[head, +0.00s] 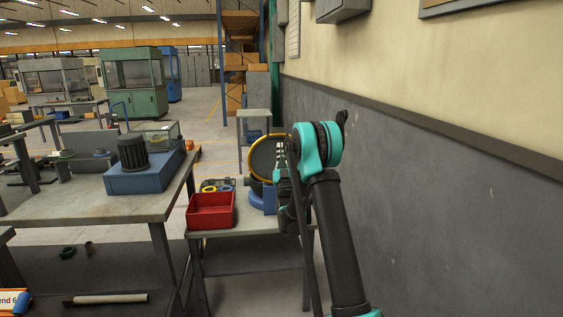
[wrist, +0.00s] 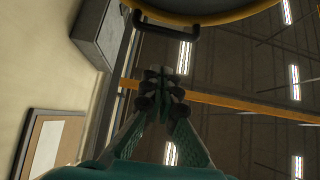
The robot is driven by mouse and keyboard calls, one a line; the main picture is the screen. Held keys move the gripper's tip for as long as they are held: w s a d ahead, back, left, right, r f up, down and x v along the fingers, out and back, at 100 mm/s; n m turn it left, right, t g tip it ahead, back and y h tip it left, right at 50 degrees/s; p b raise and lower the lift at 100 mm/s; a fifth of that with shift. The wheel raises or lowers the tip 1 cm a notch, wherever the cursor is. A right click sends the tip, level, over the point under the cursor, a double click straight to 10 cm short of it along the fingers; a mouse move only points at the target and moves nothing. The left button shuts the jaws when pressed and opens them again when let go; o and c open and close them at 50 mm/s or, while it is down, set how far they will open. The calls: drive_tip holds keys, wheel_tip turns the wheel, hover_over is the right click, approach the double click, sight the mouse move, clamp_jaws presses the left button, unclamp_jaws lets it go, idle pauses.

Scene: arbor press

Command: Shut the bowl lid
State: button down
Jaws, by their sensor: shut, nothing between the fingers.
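The bowl lid (head: 265,156) is a dark round disc with a yellow rim and stands raised, roughly upright, above a blue machine base (head: 270,200) on the small table. The bowl under it is mostly hidden by my arm. My gripper (head: 283,150) is shut and empty at the lid's right side, partly hidden behind my wrist. In the wrist view the shut fingertips (wrist: 165,82) point up towards the lid's yellow rim (wrist: 215,20) and its black handle (wrist: 165,28), with a visible gap between.
A red bin (head: 211,211) sits on the small table (head: 245,247), left of the bowl. A grey wall (head: 430,220) runs close along the right. A larger bench (head: 100,210) with a blue motor unit (head: 145,172) stands to the left.

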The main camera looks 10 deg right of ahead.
drive_tip(key=shift+w+r, duration=0.2)
drive_tip(key=shift+w, duration=1)
drive_tip(key=shift+w+r, duration=0.15)
drive_tip(key=shift+w, duration=1)
drive_tip(key=shift+d+r, duration=0.1)
